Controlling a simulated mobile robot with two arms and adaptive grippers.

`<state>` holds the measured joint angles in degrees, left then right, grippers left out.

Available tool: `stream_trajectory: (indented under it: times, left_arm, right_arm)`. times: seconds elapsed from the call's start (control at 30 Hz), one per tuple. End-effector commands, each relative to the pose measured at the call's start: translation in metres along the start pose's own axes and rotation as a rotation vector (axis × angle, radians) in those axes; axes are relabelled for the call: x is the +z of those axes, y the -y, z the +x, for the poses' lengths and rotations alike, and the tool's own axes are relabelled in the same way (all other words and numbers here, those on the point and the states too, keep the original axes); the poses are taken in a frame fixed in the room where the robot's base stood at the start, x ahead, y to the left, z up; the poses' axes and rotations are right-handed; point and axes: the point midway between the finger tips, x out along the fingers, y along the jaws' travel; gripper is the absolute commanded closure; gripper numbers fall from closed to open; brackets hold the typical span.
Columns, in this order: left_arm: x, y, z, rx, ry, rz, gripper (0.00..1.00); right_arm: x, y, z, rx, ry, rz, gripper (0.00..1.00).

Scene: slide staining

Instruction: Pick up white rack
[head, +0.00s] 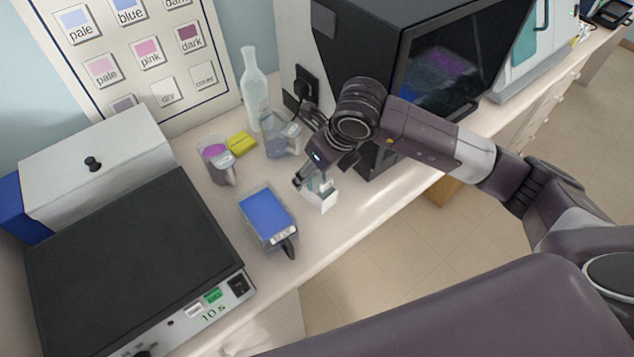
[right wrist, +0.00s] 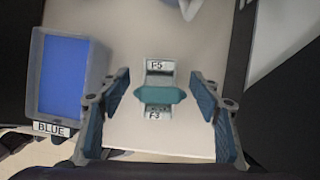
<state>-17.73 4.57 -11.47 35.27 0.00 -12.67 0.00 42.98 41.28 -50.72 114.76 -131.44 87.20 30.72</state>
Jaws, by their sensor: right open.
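The white rack (head: 322,199) stands on the counter near its front edge, partly covered by my right gripper (head: 311,180) in the head view. In the right wrist view the rack (right wrist: 159,81) shows from above, with a teal bar across its middle and small labels at its two ends. My right gripper (right wrist: 162,96) is open there, with one finger on each side of the rack and a visible gap to each. Nothing is held. My left gripper is not in view.
A blue-filled tray (head: 266,214), labelled BLUE in the wrist view (right wrist: 62,76), stands left of the rack. Behind are a beaker (head: 280,140), a purple-filled jug (head: 216,160), a yellow sponge (head: 241,144) and a bottle (head: 254,88). A dark box-shaped machine (head: 366,40) stands close behind my right arm.

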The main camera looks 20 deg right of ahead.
Motion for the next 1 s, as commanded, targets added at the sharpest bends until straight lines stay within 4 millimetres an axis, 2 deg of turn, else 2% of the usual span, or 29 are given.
stream_trajectory:
  times: [0.03, 0.2, 0.43, 0.83, 1.0]
  left_arm:
    - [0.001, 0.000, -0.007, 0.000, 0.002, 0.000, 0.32]
    - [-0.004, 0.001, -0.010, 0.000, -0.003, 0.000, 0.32]
    - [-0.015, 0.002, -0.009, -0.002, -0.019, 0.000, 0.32]
    - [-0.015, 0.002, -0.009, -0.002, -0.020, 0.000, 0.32]
    - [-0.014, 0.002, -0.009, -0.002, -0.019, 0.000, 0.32]
  right_arm:
    - [0.000, -0.001, 0.005, 0.002, -0.004, 0.001, 0.42]
    - [0.000, -0.001, 0.021, 0.001, -0.001, 0.000, 0.42]
    - [0.000, 0.000, 0.023, 0.001, 0.001, -0.001, 0.43]
    - [0.000, 0.000, 0.022, 0.000, 0.001, -0.001, 0.87]
    - [0.001, 0.000, 0.022, 0.000, 0.003, -0.001, 0.89]
